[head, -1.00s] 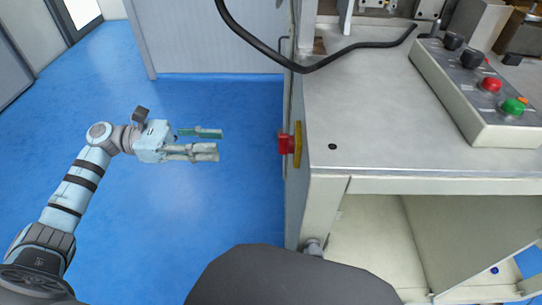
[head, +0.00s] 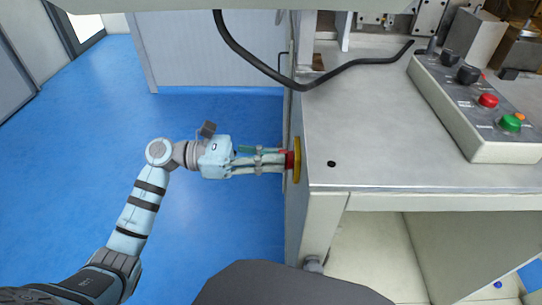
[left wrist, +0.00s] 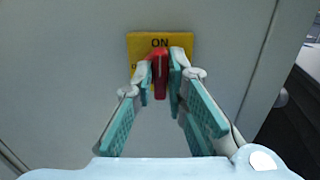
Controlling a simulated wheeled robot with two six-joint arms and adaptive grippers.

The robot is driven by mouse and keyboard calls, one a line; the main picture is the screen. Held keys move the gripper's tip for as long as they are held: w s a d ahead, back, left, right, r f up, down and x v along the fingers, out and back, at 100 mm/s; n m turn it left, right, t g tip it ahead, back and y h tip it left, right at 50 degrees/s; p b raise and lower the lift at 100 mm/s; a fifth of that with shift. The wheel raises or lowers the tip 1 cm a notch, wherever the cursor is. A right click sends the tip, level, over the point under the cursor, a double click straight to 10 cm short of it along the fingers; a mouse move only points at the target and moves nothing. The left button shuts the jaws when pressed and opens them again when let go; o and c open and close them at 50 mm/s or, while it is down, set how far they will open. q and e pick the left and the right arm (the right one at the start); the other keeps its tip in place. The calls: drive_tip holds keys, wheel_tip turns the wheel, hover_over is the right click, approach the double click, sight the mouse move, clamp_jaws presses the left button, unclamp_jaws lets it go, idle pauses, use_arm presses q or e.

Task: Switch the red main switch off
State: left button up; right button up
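The red main switch (head: 290,160) sits on a yellow plate (head: 298,160) on the left side wall of the machine. In the left wrist view its red handle (left wrist: 160,75) stands upright, under the word ON on the yellow plate (left wrist: 140,42). My left gripper (head: 284,161) reaches it from the left. In the left wrist view the two teal-padded fingertips (left wrist: 160,82) lie close against both sides of the handle, and the gripper looks shut on it. The fingers partly hide the switch in the head view. My right gripper is not in view.
The machine's grey tabletop (head: 390,140) lies right of the switch. A control box (head: 470,110) with black knobs and red and green buttons stands on it. A black cable (head: 270,60) hangs above the machine's left edge. The blue floor (head: 70,140) at left is clear.

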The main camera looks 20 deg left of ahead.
use_arm(q)
clamp_jaws()
drive_tip(key=n+p, duration=0.3)
drive_tip(key=n, duration=0.3)
drive_tip(key=n+p, duration=0.4)
drive_tip(key=n, duration=0.2)
drive_tip(key=n+p, duration=0.3)
drive_tip(key=n, duration=0.2)
drive_tip(key=shift+w+f+n+p, duration=0.2)
drive_tip(key=shift+w+n+p, duration=0.05)
drive_tip(key=shift+n+p, duration=0.15)
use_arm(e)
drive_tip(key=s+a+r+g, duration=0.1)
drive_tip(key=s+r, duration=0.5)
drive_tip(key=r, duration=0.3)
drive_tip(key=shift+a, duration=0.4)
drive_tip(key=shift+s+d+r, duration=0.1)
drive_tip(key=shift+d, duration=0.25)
